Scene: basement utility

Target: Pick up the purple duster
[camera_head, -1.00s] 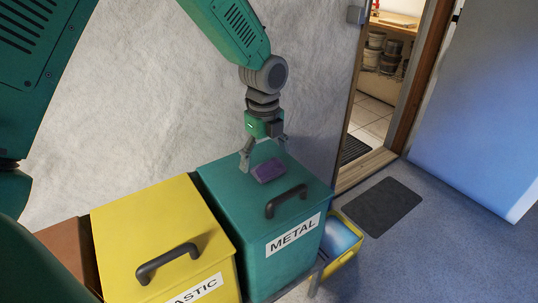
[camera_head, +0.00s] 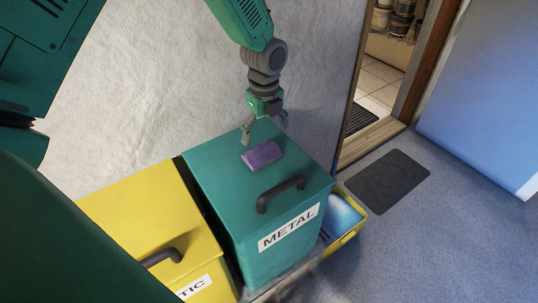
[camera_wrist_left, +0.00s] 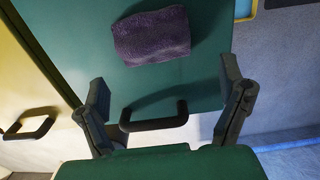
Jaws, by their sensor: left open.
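The purple duster (camera_head: 262,154) lies flat on the lid of the green METAL bin (camera_head: 215,165). In the left wrist view the duster (camera_wrist_left: 152,36) is a dark purple block near the top, beyond the fingertips. My left gripper (camera_head: 265,130) is open and empty, just behind and above the duster in the head view. In the left wrist view its two fingers (camera_wrist_left: 164,85) are spread wide, with the lid's dark handle (camera_wrist_left: 153,121) showing between them. The fingers look apart from the duster. My right gripper is not in view.
A yellow bin (camera_head: 135,215) with a dark handle stands left of the green bin. A yellow container (camera_head: 345,220) with something light blue stands at its right. A grey wall rises behind. A dark mat (camera_head: 388,181) lies on the blue floor near an open doorway.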

